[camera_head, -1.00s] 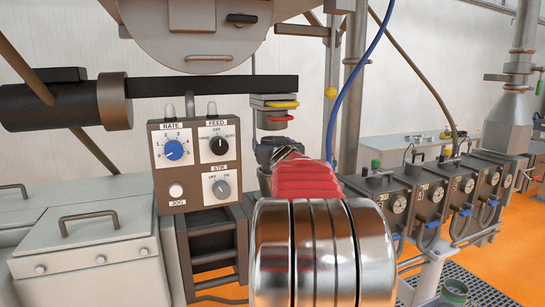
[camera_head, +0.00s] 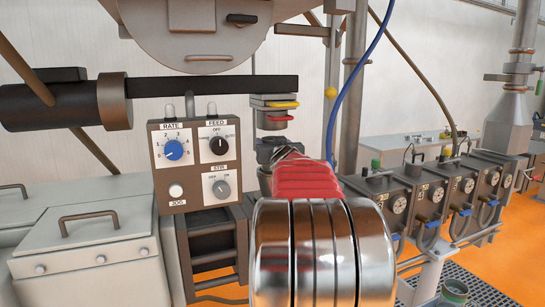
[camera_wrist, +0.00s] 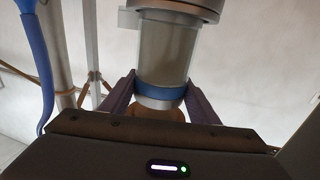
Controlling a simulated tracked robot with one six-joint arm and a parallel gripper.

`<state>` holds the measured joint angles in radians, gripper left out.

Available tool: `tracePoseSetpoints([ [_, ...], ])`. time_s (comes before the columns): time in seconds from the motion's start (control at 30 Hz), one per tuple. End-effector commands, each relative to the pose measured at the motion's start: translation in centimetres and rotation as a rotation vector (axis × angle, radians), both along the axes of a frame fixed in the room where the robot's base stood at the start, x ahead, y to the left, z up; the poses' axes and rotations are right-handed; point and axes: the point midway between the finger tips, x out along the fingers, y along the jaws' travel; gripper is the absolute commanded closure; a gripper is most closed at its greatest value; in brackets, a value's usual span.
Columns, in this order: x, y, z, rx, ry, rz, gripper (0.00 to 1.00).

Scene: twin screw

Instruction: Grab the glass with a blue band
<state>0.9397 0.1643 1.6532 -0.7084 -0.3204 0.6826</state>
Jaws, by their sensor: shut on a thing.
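The glass with a blue band (camera_wrist: 163,62) stands in the middle of the wrist view, a clear greyish cylinder with the band (camera_wrist: 160,91) around its lower end. My gripper (camera_wrist: 160,100) has one dark finger on each side of the glass at the band and is shut on it. A grey metal ring is right above the glass; I cannot tell if they touch. In the head view my gripper (camera_head: 272,148) is small, below the feeder outlet (camera_head: 274,112) with its yellow and red rims. My arm hides part of it, and I cannot make out the glass there.
A control box (camera_head: 197,165) with knobs is left of my gripper. A blue hose (camera_head: 350,75) and a steel pipe (camera_head: 354,110) rise to the right. A row of dark units with gauges (camera_head: 430,193) is further right. A white cabinet (camera_head: 85,245) is at left.

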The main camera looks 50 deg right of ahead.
Motion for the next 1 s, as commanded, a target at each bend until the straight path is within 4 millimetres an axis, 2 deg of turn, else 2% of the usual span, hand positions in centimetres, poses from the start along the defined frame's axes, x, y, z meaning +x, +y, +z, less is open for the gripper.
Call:
tracePoseSetpoints([
  [0.03,0.0,0.0,0.0,0.000,0.000,0.000,0.57],
  [0.27,0.0,0.0,0.0,0.000,0.000,0.000,0.73],
  [0.6,0.0,0.0,0.2,-0.001,-0.001,0.001,0.73],
  [0.87,0.1,0.1,1.5,-0.002,-0.001,0.001,0.73],
  [1.0,-0.9,0.8,1.7,-0.001,-0.001,0.000,0.73],
])
